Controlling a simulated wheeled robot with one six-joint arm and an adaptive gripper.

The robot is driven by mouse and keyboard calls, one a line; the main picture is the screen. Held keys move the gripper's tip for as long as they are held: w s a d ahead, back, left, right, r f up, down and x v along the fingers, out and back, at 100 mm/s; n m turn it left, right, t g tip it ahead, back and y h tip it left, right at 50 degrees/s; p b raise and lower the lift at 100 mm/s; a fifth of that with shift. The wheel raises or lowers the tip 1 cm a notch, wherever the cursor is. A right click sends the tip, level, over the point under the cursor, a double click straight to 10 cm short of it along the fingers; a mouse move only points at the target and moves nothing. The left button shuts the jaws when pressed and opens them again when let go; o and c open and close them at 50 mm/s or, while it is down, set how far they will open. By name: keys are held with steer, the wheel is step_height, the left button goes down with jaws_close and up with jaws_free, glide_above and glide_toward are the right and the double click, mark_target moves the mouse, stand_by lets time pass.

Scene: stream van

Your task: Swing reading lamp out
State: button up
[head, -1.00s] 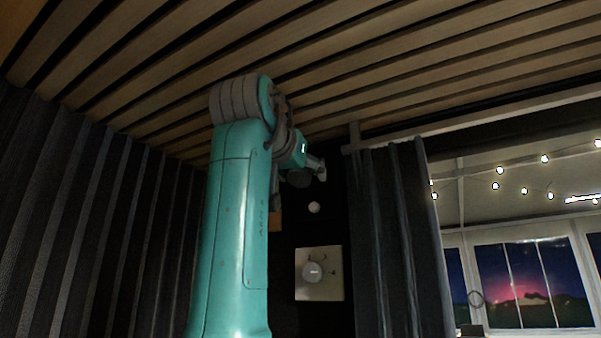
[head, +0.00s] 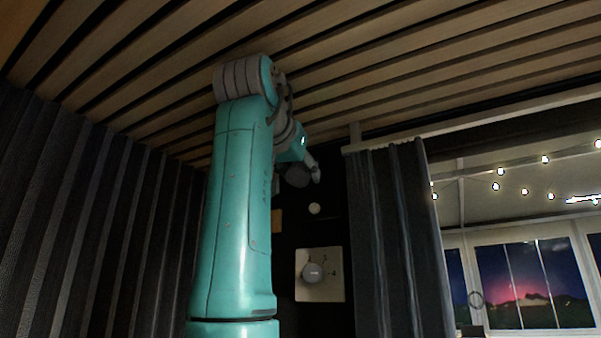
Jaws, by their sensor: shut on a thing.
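My teal arm rises in front of the dark back wall, and its wrist bends away behind the elbow. My gripper (head: 316,172) is small, dark and partly hidden at the end of the wrist, close to the wall left of the curtain. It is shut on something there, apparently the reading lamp. The lamp cannot be made out clearly, since my wrist and the gloom cover that spot. A small round pale knob (head: 314,208) sits on the wall just below the gripper, apart from it.
A pale square panel with a round dial (head: 315,272) is on the wall below. A dark curtain (head: 395,240) hangs to the right, beside a window (head: 530,285) and string lights. The slatted wooden ceiling (head: 430,70) is close above my elbow.

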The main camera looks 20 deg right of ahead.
steer(key=o, duration=1.2)
steer(key=shift+c, duration=0.2)
steer(key=v, duration=1.2)
